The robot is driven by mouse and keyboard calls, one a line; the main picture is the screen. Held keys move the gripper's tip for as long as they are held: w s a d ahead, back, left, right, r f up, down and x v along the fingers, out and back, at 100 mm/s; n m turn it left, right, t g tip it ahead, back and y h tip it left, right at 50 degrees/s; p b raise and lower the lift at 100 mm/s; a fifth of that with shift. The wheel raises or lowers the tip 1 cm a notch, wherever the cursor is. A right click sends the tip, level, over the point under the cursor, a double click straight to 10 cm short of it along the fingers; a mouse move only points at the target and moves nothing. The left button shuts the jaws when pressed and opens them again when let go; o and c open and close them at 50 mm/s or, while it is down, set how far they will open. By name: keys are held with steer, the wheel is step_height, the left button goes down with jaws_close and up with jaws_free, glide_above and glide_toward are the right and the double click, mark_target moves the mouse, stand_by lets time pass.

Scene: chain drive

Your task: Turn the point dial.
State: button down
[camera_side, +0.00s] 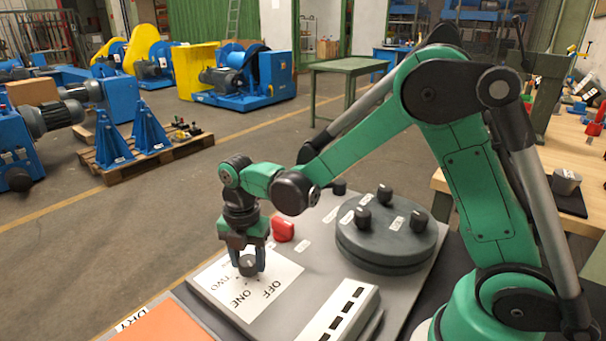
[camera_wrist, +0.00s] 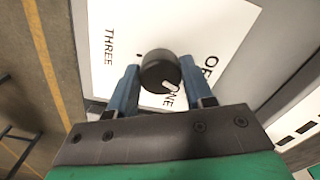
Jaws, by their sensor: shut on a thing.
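The point dial (camera_side: 247,266) is a small dark round knob on a white label plate (camera_side: 270,292). In the side view the plate reads OFF, ONE and TWO; in the wrist view THREE also shows at the left. My gripper (camera_side: 246,268) points down with its blue fingers on either side of the dial. In the wrist view the dial (camera_wrist: 160,66) sits between the two fingertips (camera_wrist: 159,70), shut on it. The dial's white mark (camera_wrist: 171,87) points down and right, towards the partly covered word ONE. The finger at the right covers part of the lettering.
A red knob (camera_side: 283,229) stands behind the plate. A round grey turntable (camera_side: 386,240) with several dark knobs is at the right. A white slotted block (camera_side: 340,311) lies in front. An orange pad marked DRY (camera_side: 160,328) is at the front left.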

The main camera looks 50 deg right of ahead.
steer(key=m, duration=0.4)
steer(key=shift+m, duration=0.4)
steer(key=m, duration=0.3)
steer(key=shift+s+m, duration=0.1)
steer(key=shift+m, duration=0.2)
steer(key=m, duration=0.4)
steer(key=shift+m, duration=0.3)
steer(key=m, duration=0.3)
steer(key=shift+m, duration=0.3)
steer(key=m, duration=0.8)
steer(key=shift+s, duration=0.1)
steer(key=m, duration=0.3)
steer(key=shift+a+m, duration=0.1)
steer(key=shift+m, duration=2.1)
